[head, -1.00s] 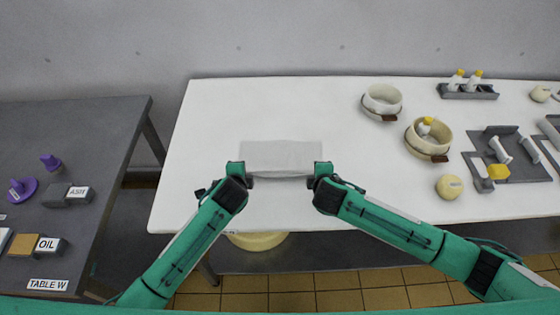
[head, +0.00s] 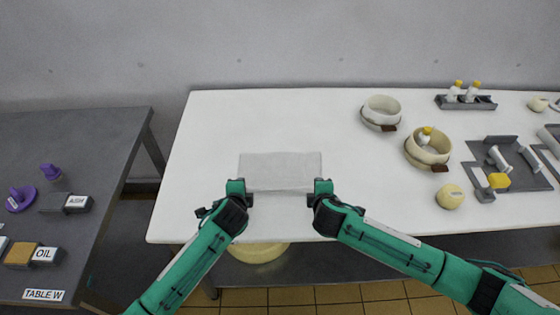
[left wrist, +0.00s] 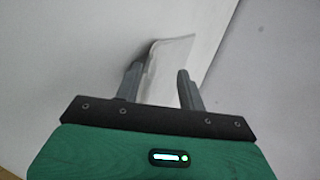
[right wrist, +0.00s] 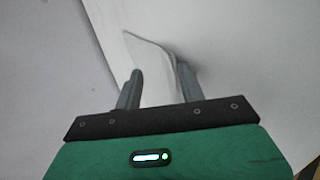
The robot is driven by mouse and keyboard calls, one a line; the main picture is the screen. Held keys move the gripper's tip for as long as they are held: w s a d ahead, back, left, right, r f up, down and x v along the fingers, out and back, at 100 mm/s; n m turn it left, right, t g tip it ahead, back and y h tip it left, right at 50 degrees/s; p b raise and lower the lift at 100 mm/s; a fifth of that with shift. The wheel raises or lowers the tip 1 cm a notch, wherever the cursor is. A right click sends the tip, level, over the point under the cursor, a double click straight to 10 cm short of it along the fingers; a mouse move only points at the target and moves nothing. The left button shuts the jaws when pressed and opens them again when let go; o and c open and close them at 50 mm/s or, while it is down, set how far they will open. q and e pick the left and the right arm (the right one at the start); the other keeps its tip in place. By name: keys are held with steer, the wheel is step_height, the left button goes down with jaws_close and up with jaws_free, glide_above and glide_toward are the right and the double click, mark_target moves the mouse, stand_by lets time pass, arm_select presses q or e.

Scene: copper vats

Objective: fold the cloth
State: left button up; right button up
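A pale grey cloth (head: 280,170) lies as a flat, wide rectangle on the white table, near its front edge. It looks folded, but I cannot count its layers. My left gripper (head: 249,198) is at its near left corner and my right gripper (head: 311,199) at its near right corner. In the left wrist view the fingers stand apart with the cloth (left wrist: 170,62) showing between and beyond them. In the right wrist view the fingers are also apart, with the cloth (right wrist: 150,55) between and beyond them. Neither gripper pinches it.
The white table (head: 240,115) is clear behind and left of the cloth. To the right stand two round pots (head: 382,108) (head: 428,150), a cream round object (head: 451,196), a bottle rack (head: 466,102) and a grey fixture (head: 510,165). A dark table (head: 85,135) stands at left.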

arm_select(q)
steer(key=shift+s+r, duration=0.1)
steer(key=shift+r, duration=0.25)
arm_select(e)
steer(key=shift+s+r, duration=0.1)
steer(key=shift+r, duration=0.25)
arm_select(q)
steer(key=s+r, duration=0.5)
steer(key=r, duration=0.3)
steer(key=shift+s+r, duration=0.2)
steer(key=shift+s, duration=0.2)
arm_select(e)
steer(key=s+r, duration=0.5)
steer(key=r, duration=0.3)
steer(key=shift+s+r, duration=0.15)
steer(key=shift+s, duration=0.25)
arm_select(q)
steer(key=shift+f, duration=0.1)
